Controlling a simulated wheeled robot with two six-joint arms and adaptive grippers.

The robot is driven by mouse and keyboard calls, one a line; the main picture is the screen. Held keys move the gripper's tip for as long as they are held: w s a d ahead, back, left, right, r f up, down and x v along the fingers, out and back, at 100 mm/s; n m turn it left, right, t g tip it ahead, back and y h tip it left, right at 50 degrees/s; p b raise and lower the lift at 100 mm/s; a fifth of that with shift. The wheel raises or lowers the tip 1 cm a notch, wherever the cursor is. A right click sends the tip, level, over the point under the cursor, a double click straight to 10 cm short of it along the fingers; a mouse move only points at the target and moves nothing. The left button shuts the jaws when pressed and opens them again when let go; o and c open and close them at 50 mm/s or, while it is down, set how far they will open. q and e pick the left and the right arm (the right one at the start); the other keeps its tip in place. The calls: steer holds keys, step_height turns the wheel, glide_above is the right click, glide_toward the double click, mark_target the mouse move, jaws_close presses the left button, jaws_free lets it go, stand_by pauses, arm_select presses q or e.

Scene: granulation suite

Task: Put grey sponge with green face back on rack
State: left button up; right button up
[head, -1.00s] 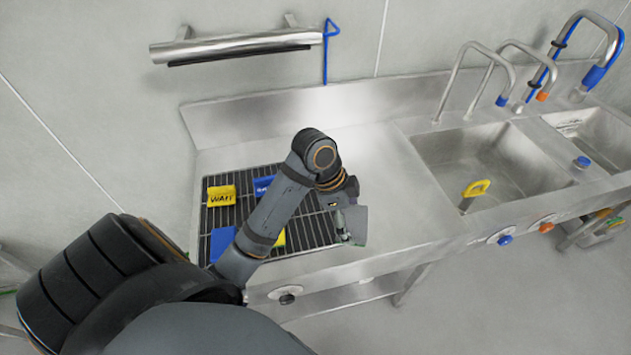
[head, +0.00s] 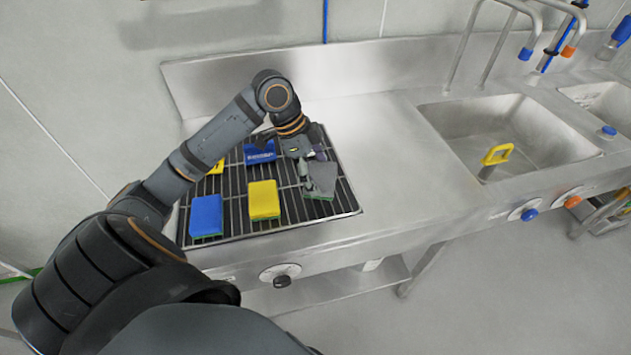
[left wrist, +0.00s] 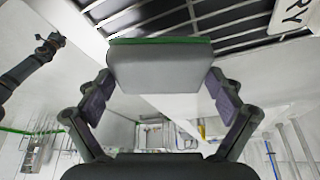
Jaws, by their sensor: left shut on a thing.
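The grey sponge with a green face (head: 321,178) is over the right part of the wire rack (head: 290,222) in the head view. My left gripper (head: 305,172) is shut on it. In the left wrist view the sponge (left wrist: 160,70) sits between the two finger pads, its green side along the edge nearest the rack bars (left wrist: 200,22). I cannot tell whether the sponge touches the rack. A small dark arm end (left wrist: 48,42), seemingly my right gripper, shows far off in the left wrist view; its jaws are too small to read.
On the rack are a blue sponge (head: 206,216), a yellow sponge (head: 264,200) and a blue lettered sign (head: 260,152). A yellow piece (head: 216,167) is partly behind my arm. Bare steel counter (head: 400,165) lies right of the rack, then a sink (head: 500,130) holding a yellow-handled item (head: 497,154).

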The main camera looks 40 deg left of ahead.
mark_target(311, 172)
arm_select(q)
steer(key=f, duration=0.3)
steer(key=shift+a+f, duration=0.2)
steer(key=shift+a, duration=0.2)
steer(key=shift+w+f, duration=0.1)
steer(key=shift+f, duration=0.2)
steer(key=shift+f, duration=0.2)
steer(key=o, duration=0.8)
steer(key=shift+c, duration=0.2)
steer(key=shift+r, duration=0.15)
